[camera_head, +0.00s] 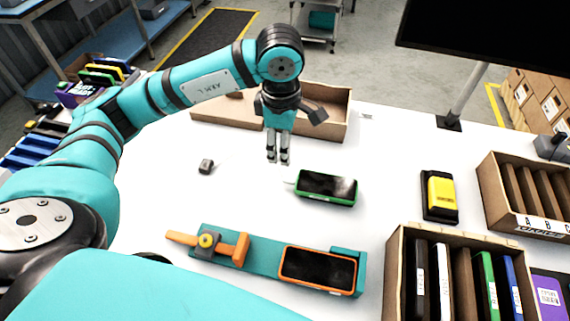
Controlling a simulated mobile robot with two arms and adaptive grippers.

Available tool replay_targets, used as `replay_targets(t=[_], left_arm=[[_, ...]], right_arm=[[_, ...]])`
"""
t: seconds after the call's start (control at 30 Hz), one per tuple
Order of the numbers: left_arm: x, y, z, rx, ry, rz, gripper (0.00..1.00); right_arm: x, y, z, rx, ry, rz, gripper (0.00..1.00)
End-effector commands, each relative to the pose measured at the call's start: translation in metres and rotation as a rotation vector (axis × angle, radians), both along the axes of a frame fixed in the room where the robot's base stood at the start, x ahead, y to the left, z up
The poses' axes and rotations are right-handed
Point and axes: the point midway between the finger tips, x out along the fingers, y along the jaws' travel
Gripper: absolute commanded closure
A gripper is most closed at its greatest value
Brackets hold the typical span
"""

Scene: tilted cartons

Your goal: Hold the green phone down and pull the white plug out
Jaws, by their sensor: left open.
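The green phone (327,190) lies screen up on the white table, near the middle. A small white plug (289,183) shows at its left end and appears to be in the phone. My left gripper (278,160) points down above the table, up and left of the phone and plug. It is open, with its fingers close together and nothing visible between them. It appears apart from both phone and plug. My right gripper is not in view.
A teal fixture (265,262) with an orange clamp holds an orange-edged phone (318,268) in front. A small dark block (206,166) lies left. A cardboard tray (330,112) stands behind my gripper. A yellow-and-black device (440,195) and slotted cartons (397,262) are at right.

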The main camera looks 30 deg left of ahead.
Motion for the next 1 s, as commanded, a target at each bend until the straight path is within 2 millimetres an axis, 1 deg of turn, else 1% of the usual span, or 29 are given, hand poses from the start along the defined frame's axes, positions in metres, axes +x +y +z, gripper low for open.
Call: replay_targets(t=[0.03, 0.17, 0.3, 0.5, 0.7, 0.83, 1.0], left_arm=[[-0.001, 0.001, -0.010, 0.002, 0.006, 0.001, 0.50], [0.001, 0.001, -0.036, 0.002, 0.006, 0.001, 0.50], [0.003, 0.002, -0.064, 0.001, 0.005, 0.001, 0.50], [0.006, 0.002, -0.098, 0.000, 0.002, 0.000, 0.50], [0.008, 0.002, -0.117, 0.000, 0.001, 0.002, 0.50], [0.008, 0.002, -0.121, -0.001, 0.000, 0.001, 0.50], [0.008, 0.002, -0.122, -0.001, -0.001, 0.001, 0.50]], right_arm=[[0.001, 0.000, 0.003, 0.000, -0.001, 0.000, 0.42], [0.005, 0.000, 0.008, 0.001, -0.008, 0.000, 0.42], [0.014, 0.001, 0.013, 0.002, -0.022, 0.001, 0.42], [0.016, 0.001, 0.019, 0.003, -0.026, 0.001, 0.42], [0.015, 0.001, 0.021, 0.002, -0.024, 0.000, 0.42], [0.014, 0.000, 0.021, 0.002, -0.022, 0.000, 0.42], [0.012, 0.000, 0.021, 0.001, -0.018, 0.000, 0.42]])
